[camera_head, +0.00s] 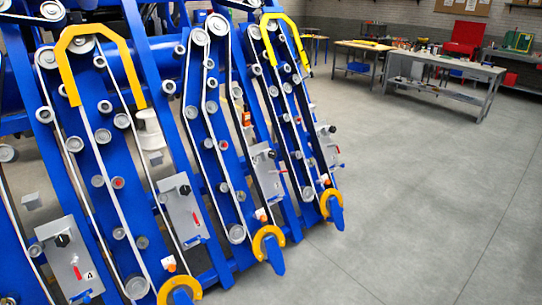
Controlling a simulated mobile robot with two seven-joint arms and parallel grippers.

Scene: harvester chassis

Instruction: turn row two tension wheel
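The blue harvester chassis (165,65) fills the left half of the head view, with several slanted belt rows. Grey plates with black knobs sit along the rows. The nearest plate (90,250) bears a 4, a black knob (62,240) and a red lever (76,272). Farther right come a second plate (175,208), a third plate (262,178) with a black knob (271,154), and a far plate (325,150). I cannot read which is row two or tell which part is its tension wheel. I see neither gripper.
Yellow curved guards (268,243) stick out at the row feet, and yellow hoops (95,32) stand above some rows. Open grey floor (420,190) lies to the right. Workbenches (440,64) with tools and a red cabinet (465,38) stand at the back right.

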